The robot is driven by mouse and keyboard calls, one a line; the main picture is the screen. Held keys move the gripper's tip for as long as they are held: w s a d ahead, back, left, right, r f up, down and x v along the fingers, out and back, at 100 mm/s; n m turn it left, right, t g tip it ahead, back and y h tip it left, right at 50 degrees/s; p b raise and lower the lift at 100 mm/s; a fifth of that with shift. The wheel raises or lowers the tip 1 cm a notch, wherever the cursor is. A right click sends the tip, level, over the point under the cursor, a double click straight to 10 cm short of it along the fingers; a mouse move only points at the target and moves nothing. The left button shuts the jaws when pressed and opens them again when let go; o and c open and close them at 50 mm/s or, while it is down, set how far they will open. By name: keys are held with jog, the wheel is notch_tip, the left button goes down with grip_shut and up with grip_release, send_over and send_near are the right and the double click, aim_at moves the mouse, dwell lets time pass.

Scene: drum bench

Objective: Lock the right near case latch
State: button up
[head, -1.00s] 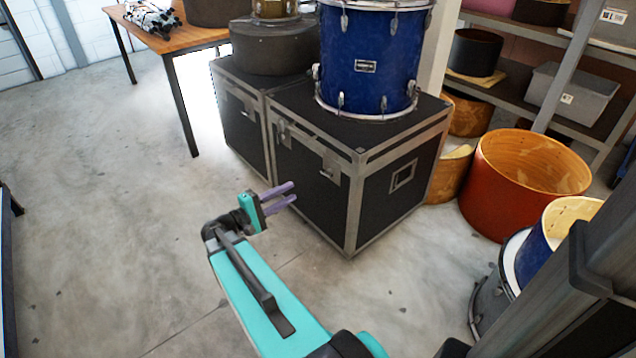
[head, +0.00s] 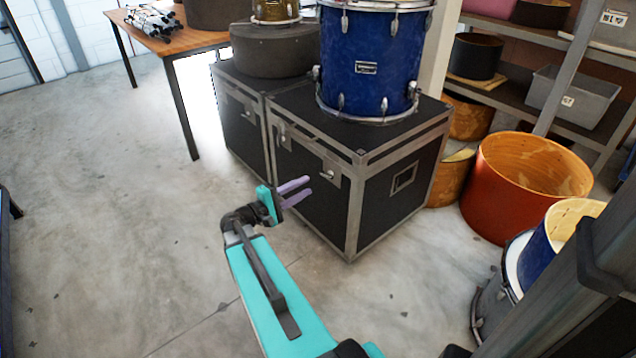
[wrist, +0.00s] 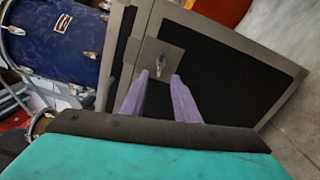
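The black flight case (head: 385,185) with metal edges stands on the floor, a blue drum on its lid. Its right near latch (head: 328,172) is a small metal plate with a knob on the front face, near the right corner. In the wrist view the latch (wrist: 160,62) sits just beyond and between my fingertips; whether it is locked is too small to tell. My gripper (head: 308,190) is open, its two purple fingers apart and empty, pointing at the case front. It also shows in the wrist view (wrist: 160,78). The fingers appear short of the latch, not touching it.
The blue drum (head: 368,60) stands on the case. A second case (head: 240,120) adjoins it at left, with a dark round drum case (head: 270,52) on top. An orange drum shell (head: 525,190) stands on the floor at right. The floor in front is clear.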

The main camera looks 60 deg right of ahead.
aim_at(324, 176)
jog(key=shift+b+x, duration=0.8)
jog(key=shift+x, duration=3.05)
